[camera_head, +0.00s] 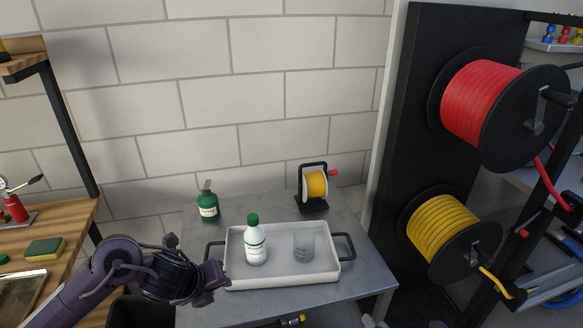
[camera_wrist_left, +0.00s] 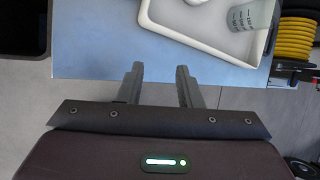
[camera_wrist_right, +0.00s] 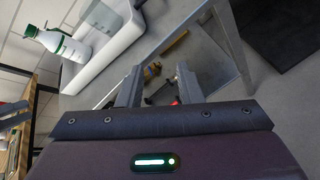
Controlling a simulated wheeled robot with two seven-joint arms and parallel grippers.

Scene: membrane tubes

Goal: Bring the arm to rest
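A white tray (camera_head: 284,284) holds a white bottle with a green cap (camera_head: 256,244) and a clear beaker (camera_head: 304,246), both upright.
The grey table (camera_head: 365,277) also bears a green bottle (camera_head: 208,206) and a small yellow spool on a stand (camera_head: 316,184). A wooden bench (camera_head: 75,232) stands left. Large red (camera_head: 480,102) and yellow (camera_head: 441,229) reels stand right. Small items lie below the table.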

